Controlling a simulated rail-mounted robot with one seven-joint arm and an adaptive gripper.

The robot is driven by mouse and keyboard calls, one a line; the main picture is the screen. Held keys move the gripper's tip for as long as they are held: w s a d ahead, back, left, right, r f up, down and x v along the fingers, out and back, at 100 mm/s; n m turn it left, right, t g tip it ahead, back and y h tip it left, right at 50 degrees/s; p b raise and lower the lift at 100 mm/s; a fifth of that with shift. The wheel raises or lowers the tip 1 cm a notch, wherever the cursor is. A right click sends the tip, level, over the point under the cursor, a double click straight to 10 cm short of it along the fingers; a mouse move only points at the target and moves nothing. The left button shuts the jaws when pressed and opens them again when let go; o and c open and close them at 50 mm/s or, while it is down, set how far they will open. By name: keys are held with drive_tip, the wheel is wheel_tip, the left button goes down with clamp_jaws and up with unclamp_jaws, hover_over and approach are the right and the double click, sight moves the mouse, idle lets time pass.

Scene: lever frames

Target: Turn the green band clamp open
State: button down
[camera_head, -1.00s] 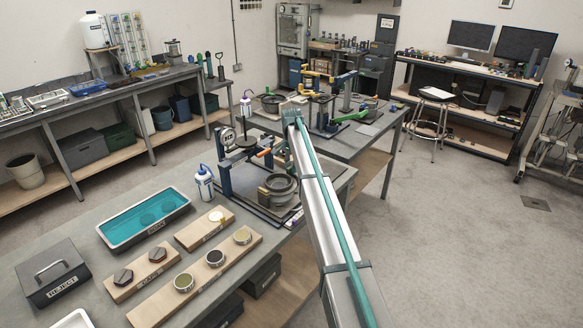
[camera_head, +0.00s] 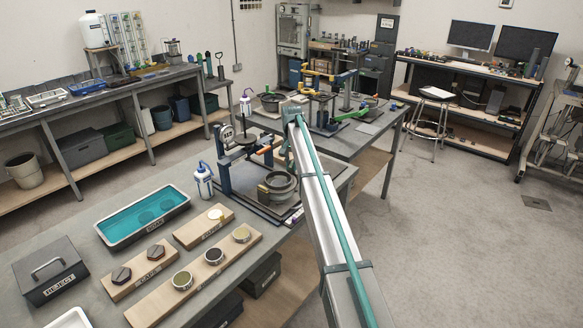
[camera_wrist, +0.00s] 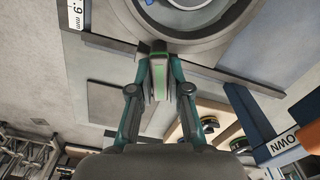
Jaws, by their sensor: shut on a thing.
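In the wrist view a narrow green handle (camera_wrist: 158,76), which looks like part of the band clamp, stands between the teal fingers of my gripper (camera_wrist: 158,66). The fingers are shut on it. A round grey metal vessel (camera_wrist: 195,37) fills the top of that view, just beyond the fingertips. I cannot make out the clamp's band or how far it is turned. In the head view my arm covers most of the gripper. A round grey vessel (camera_head: 279,184) stands on the near bench's fixture, left of my arm.
An orange-tipped lever (camera_head: 268,147) and a blue upright (camera_head: 224,178) stand beside the vessel. A white bottle (camera_head: 203,181), a teal-filled tray (camera_head: 143,213) and wooden boards with discs (camera_head: 196,273) are to the left. A back bench carries yellow and green levers (camera_head: 350,117).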

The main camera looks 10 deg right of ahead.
drive_tip(key=n+b, duration=0.1)
drive_tip(key=n, duration=0.2)
drive_tip(key=shift+d+n, duration=0.1)
drive_tip(key=shift+n, duration=0.3)
drive_tip(key=n+b, duration=0.1)
drive_tip(key=n, duration=0.2)
drive_tip(key=shift+n, duration=0.3)
drive_tip(key=n+b, duration=0.1)
drive_tip(key=n, duration=0.5)
drive_tip(key=shift+d, duration=0.15)
drive_tip(key=shift+n, duration=0.3)
drive_tip(key=c, duration=1.1)
unclamp_jaws()
drive_tip(key=shift+r, duration=0.15)
drive_tip(key=shift+r, duration=3.95)
